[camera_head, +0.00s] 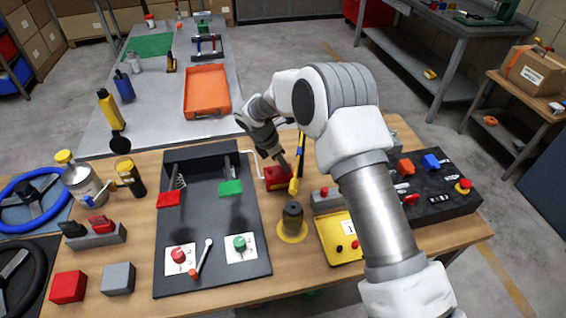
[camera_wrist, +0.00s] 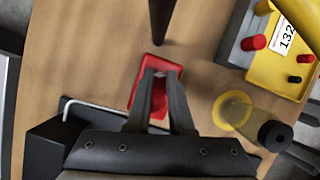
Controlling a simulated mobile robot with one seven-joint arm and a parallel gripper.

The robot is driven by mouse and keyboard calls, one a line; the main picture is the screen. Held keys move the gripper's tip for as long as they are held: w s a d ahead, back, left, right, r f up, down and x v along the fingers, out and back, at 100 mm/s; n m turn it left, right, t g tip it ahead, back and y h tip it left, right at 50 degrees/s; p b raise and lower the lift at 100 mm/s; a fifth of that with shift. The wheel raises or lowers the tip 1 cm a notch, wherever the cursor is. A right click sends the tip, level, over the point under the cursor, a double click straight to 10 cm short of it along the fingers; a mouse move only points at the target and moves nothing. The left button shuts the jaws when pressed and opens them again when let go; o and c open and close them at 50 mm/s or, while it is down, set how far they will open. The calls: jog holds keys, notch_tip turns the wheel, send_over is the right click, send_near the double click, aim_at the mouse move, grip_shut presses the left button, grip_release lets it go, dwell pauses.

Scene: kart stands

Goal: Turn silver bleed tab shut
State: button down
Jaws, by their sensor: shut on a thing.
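A red block-like body (camera_head: 275,179) stands on the wooden bench, just right of the black panel. It also shows in the wrist view (camera_wrist: 140,98), under my fingers. My gripper (camera_head: 281,167) reaches down to its top. In the wrist view my gripper's two fingertips (camera_wrist: 161,76) are close together over the red body, shut on a small silver piece that looks like the bleed tab. The fingers hide most of the tab, so its angle is not clear.
A yellow-and-black handle (camera_head: 297,165) stands close to the right of my gripper. A dark cylinder on a yellow ring (camera_head: 292,234) and a yellow box with knobs (camera_wrist: 232,58) are nearby. The black panel (camera_head: 210,215) with red and green parts lies left.

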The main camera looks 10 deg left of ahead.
jog(key=shift+a+f+m+b, duration=0.15)
jog(key=shift+m+b, duration=0.15)
jog(key=shift+m, duration=0.2)
jog(key=shift+w+m+g+h+b, duration=0.1)
jog(key=shift+m+g+h+b, duration=0.4)
jog(key=shift+m, duration=0.6)
jog(key=c, duration=0.8)
grip_release()
